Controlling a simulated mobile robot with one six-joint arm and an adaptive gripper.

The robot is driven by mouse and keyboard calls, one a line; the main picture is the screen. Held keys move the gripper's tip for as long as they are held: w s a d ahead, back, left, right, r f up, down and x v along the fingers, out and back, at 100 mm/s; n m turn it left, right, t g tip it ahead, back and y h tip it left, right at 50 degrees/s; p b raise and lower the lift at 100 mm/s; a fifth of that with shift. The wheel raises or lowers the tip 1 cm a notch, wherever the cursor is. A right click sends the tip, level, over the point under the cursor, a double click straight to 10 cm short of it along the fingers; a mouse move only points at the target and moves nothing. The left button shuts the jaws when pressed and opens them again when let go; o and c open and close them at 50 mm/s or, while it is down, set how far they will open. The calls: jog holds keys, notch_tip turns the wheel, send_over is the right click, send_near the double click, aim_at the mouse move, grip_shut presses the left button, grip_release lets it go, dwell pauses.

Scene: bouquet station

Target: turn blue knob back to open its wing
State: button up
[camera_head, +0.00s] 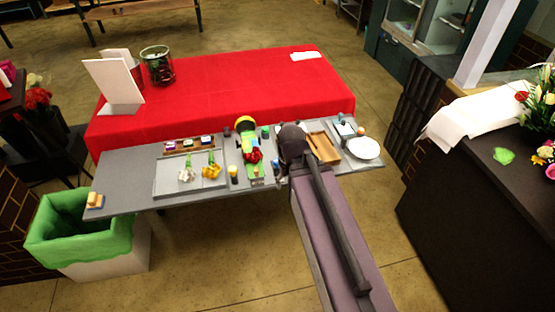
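My arm reaches in from the lower right over the grey work board (140,190). Its dark end joint stands over the middle of the board. My gripper (282,178) shows only as a small dark shape beside the arm, and its fingers cannot be made out. I cannot clearly pick out the blue knob or its wing. They are too small to tell, or hidden behind my arm. A green and yellow fixture (250,150) with red flowers (254,157) in it lies just left of the arm.
White and yellow flowers (210,170) lie on a grey panel at the left. A yellow-topped piece (233,171) stands near the front edge. A wooden tray (323,147) and white dish (363,148) are at right. A green-lined bin (80,235) stands below left. The red table (230,85) is behind.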

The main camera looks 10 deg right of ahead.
aim_at(277, 161)
jog(key=w+r+n+p, duration=0.3)
jog(key=w+n, duration=0.1)
jog(key=w, duration=0.4)
jog(key=w+r+n+p, duration=0.4)
jog(key=w+n, duration=0.1)
jog(key=w, duration=0.2)
jog(key=shift+w+r, duration=0.3)
jog(key=shift+w, duration=0.05)
jog(key=shift+a+f, duration=0.1)
notch_tip(277, 161, down, 14)
jog(key=b, duration=1.3)
jog(key=shift+r, duration=0.2)
grip_shut()
